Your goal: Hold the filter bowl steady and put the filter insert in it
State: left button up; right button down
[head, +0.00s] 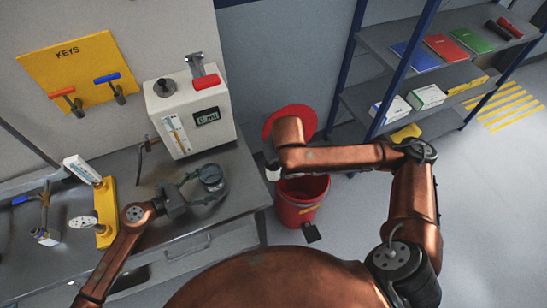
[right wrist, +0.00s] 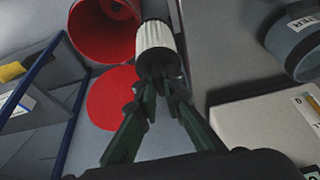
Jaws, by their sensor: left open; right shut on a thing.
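The filter bowl (head: 211,172) is a dark grey, round, open-topped cup on the bench near its right end. It also shows in the right wrist view (right wrist: 290,45), with part of a printed label. My left gripper (head: 196,187) is open at the bowl, its fingers close to the bowl's side; I cannot tell whether they touch it. The filter insert (right wrist: 157,38) is a white pleated cylinder with a dark end. My right gripper (right wrist: 158,82) is shut on that dark end. In the head view my right arm mostly hides this gripper, and a bit of the insert (head: 272,172) shows beyond the bench edge.
A red bin (head: 300,212) with a red lid (head: 299,116) stands on the floor beside the bench. A white device with a display (head: 190,122) stands behind the bowl. A yellow stand (head: 105,212) is at the left. Shelves (head: 400,115) stand at the right.

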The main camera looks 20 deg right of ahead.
pick_arm(q)
jog(key=shift+d, duration=0.1)
jog(key=shift+c, duration=0.2)
jog(key=c, duration=0.8)
jog(key=shift+o, duration=0.2)
